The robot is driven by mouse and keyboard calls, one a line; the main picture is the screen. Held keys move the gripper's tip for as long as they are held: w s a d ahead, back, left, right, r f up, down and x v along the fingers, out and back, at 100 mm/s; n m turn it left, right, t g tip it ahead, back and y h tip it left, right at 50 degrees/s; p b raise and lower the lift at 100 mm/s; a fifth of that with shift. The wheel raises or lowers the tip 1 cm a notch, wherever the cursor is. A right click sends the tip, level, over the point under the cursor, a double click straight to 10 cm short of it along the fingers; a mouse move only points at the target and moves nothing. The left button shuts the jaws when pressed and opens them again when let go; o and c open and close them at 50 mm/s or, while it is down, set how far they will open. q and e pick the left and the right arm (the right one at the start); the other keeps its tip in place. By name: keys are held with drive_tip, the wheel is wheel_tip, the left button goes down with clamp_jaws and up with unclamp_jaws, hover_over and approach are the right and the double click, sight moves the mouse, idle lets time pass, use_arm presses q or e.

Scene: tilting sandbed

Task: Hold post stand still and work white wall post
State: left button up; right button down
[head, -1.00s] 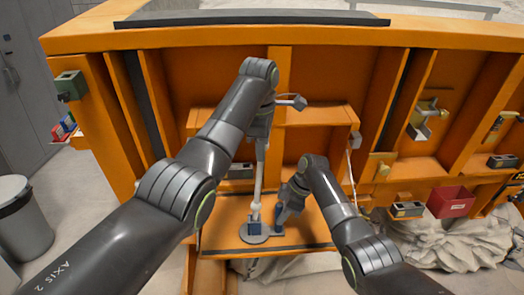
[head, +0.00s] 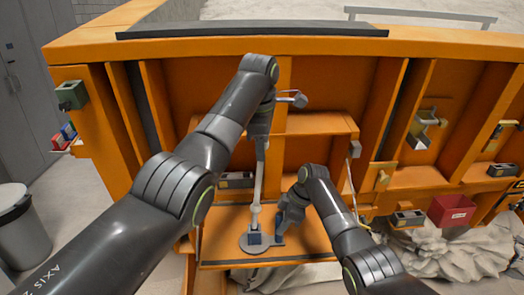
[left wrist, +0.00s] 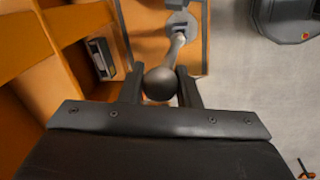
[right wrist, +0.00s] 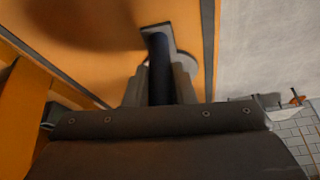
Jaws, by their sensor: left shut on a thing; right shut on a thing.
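The post stand has a grey round base (head: 256,248) on the orange ledge. The white post (head: 258,190) rises from it, leaning slightly right toward its top. My left gripper (head: 262,136) is shut on the post's dark ball top, which shows between its fingers in the left wrist view (left wrist: 160,84). My right gripper (head: 280,227) is low beside the post, shut on a dark blue upright grip (right wrist: 160,68) on the stand's side tab. The gripper hides part of this grip in the head view.
The orange sandbed wall (head: 330,78) with ribs stands close behind the post. A red bin (head: 452,210) and a small grey box (head: 408,218) are at right. A trash can (head: 22,228) stands at far left. Pale rock-like material lies below the ledge.

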use_arm(q)
drive_tip(key=shift+r, duration=0.35)
drive_tip(key=shift+r, duration=1.25)
use_arm(e)
drive_tip(key=c, duration=1.1)
unclamp_jaws()
